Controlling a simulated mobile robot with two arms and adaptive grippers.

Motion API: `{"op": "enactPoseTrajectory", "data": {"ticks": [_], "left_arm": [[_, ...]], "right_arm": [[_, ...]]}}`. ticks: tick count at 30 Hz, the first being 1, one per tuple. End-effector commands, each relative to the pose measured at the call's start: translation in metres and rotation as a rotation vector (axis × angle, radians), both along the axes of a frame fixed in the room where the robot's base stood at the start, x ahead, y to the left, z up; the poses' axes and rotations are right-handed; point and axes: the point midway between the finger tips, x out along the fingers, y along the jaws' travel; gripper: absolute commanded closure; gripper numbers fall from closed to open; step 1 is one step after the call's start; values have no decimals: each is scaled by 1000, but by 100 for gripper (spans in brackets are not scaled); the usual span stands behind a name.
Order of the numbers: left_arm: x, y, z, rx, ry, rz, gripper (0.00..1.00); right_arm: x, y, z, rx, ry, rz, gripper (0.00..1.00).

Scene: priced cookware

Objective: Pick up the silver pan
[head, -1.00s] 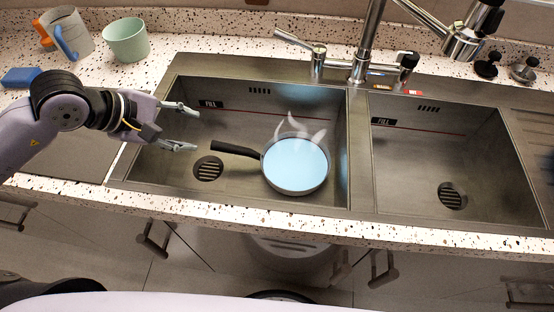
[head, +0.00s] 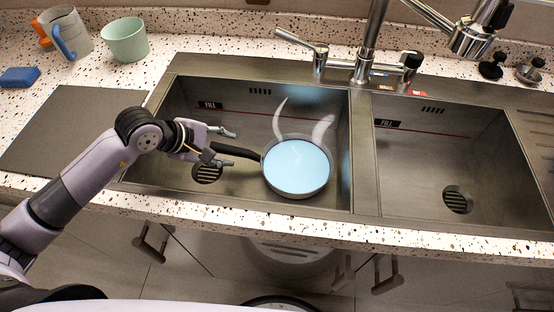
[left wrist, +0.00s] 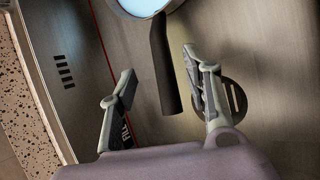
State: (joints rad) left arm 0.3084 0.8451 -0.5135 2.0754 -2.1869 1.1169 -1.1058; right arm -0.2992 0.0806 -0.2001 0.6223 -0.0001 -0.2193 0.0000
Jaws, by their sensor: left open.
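The silver pan (head: 296,168) sits in the left sink basin, with light blue contents and pale wisps above it. Its black handle (head: 236,152) points left toward my left gripper (head: 222,143). In the left wrist view the handle (left wrist: 164,70) lies beyond and between the two open fingers of my left gripper (left wrist: 160,88), and the pan's rim (left wrist: 148,10) shows at the top edge. The fingers look apart from the handle. In the head view the gripper partly hides the handle's end. My right gripper is not in view.
The left basin (head: 335,120) has a drain (head: 207,173) below the handle. The right basin (head: 450,150) is empty. A tall faucet (head: 370,45) stands behind. A green cup (head: 125,40), a grey mug (head: 66,34) and a blue sponge (head: 19,77) are on the speckled counter.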

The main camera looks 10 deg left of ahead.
Motion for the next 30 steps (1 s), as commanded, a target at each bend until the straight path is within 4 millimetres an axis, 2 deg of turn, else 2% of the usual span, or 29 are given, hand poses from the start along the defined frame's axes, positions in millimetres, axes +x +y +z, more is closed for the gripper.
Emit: {"op": "enactPoseTrajectory", "data": {"ticks": [7, 16, 25, 30], "left_arm": [[8, -8, -14, -3, 1, 0, 55], [26, -22, -48, -1, 1, 0, 55], [28, -23, -51, 1, -1, 0, 56], [28, -23, -51, 0, -1, 0, 68]], "right_arm": [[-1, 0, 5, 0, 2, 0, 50], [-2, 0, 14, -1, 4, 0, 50], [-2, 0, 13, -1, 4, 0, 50], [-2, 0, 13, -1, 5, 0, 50]]}}
